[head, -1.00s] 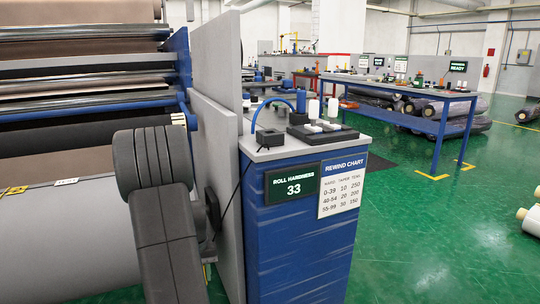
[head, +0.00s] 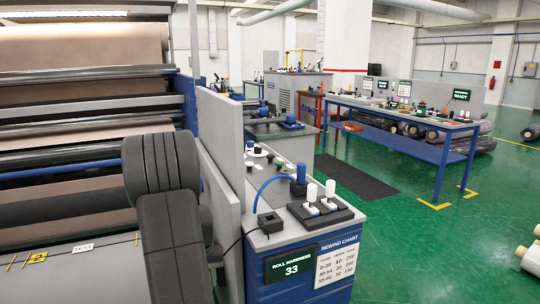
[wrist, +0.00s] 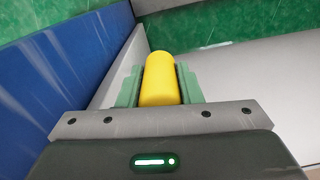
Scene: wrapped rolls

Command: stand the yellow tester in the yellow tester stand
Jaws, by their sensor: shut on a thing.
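The yellow tester (wrist: 160,78) shows in the wrist view as a rounded yellow body. My gripper (wrist: 160,92) is shut on it, with green pads against both sides. The tester's far end is hidden. In the head view my arm hides the gripper and the tester. A small black box with a dark recess (head: 269,222) sits on the front left of the blue cabinet's grey top, with a black cable running from it. It may be the tester stand, but I see no yellow on it.
The blue cabinet (head: 262,270) carries a "Roll hardness 33" screen (head: 291,264) and a rewind chart (head: 338,262). A black tray with white-topped items (head: 321,212) stands right of the box. A grey panel (head: 222,150) rises close beside my arm.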

